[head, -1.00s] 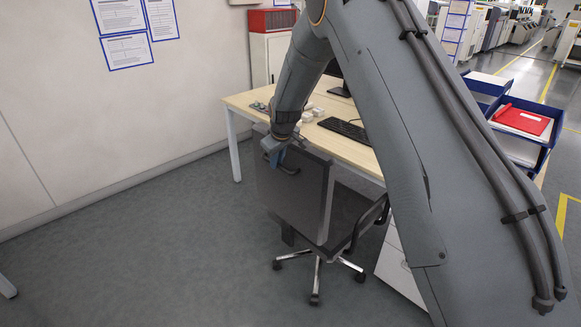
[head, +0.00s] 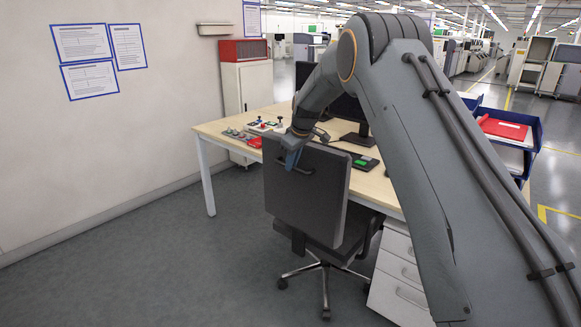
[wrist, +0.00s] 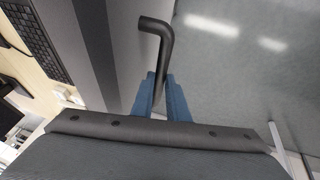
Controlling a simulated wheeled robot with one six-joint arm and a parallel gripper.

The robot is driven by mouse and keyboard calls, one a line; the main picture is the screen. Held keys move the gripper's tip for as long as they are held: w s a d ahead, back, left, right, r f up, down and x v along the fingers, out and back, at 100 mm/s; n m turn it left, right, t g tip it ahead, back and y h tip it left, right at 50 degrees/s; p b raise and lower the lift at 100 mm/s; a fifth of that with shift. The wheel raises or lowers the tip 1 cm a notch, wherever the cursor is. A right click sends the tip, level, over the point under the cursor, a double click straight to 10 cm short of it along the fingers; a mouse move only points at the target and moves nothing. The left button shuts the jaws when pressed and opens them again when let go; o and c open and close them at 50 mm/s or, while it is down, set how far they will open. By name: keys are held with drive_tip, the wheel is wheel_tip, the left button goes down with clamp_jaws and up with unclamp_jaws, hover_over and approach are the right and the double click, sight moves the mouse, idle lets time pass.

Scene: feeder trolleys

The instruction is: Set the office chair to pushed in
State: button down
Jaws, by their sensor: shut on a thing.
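The office chair (head: 310,195) stands at the front of the desk, its dark backrest facing me and its base on the floor beside the drawer unit. A black bar handle (wrist: 158,40) is fixed to the back of the backrest. My gripper (head: 293,158) is at the upper part of the backrest, with its blue fingers closed around the handle. In the wrist view, the two blue fingers (wrist: 162,98) sit on either side of the bar. The seat is mostly hidden behind the backrest, and my arm covers part of the desk.
The wooden desk (head: 225,127) holds a monitor (head: 349,107), a keyboard and small parts. White drawers (head: 400,275) stand under its right side. A red-topped cabinet (head: 245,85) is behind it. Blue trays (head: 535,130) are at the right. The floor at left is clear.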

drive_tip(key=shift+w+r, duration=0.15)
drive_tip(key=shift+w, duration=0.05)
drive_tip(key=c, duration=1.7)
unclamp_jaws()
drive_tip(key=shift+w+d, duration=0.1)
drive_tip(key=shift+d, duration=0.05)
drive_tip(key=shift+c, duration=0.2)
drive_tip(key=b+v, duration=0.1)
drive_tip(key=v, duration=0.6)
drive_tip(key=shift+s+r, duration=0.25)
drive_tip(key=shift+s, duration=0.05)
drive_tip(key=s+d+f+m+g, duration=0.1)
drive_tip(key=s+d+f+m, duration=0.2)
drive_tip(key=s, duration=1.3)
drive_tip(key=s+d+f+m+g+h, duration=0.1)
drive_tip(key=s+d+f+m+g, duration=0.1)
drive_tip(key=s, duration=1.4)
drive_tip(key=s+d+f+m+g, duration=0.1)
drive_tip(key=s+d+f+m, duration=0.3)
drive_tip(key=s, duration=1.3)
drive_tip(key=shift+d+m+g+h, duration=0.3)
drive_tip(key=shift+d+h, duration=0.1)
drive_tip(key=shift+d, duration=0.75)
